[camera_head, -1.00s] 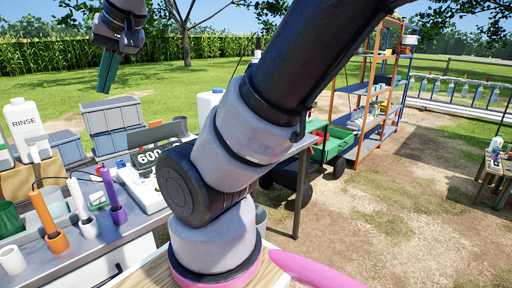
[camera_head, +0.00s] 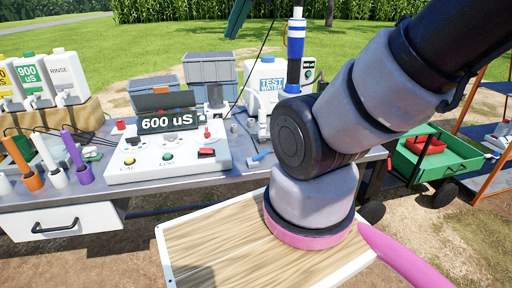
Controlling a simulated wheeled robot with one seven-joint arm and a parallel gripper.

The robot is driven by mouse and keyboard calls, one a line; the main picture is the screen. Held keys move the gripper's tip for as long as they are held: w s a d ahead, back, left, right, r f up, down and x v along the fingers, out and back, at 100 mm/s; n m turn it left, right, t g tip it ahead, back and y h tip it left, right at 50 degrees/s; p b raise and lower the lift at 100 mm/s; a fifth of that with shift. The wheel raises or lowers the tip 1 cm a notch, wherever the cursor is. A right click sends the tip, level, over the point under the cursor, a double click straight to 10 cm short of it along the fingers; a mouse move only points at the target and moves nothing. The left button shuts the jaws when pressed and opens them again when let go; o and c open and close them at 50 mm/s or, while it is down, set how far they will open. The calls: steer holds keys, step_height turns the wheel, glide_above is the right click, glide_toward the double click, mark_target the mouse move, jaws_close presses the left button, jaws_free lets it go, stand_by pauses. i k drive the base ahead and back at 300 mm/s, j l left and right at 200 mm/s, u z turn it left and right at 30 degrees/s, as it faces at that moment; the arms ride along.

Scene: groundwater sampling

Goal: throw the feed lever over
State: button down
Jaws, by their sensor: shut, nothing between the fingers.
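No part is labelled as the feed lever, and I cannot tell which it is. A small blue handle (camera_head: 262,155) lies low at the bench's right part, in front of the TEST WATER jug (camera_head: 268,84). A small red-tipped stick (camera_head: 207,133) stands on the white meter box (camera_head: 165,160), whose display reads 600 uS.
Orange, white and purple probes (camera_head: 75,155) stand in holders at the left. White bottles (camera_head: 65,75) stand behind them. Grey crates (camera_head: 210,68) and a blue-and-white upright cylinder (camera_head: 295,50) rise at the back. A green cart (camera_head: 440,165) is at the right.

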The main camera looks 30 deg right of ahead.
mark_target(267, 151)
steer(key=k+l, duration=0.1)
steer(key=l, duration=1)
steer(key=k+l+z, duration=0.15)
steer(key=z, duration=0.3)
steer(key=k+l, duration=0.05)
steer(key=k, duration=0.05)
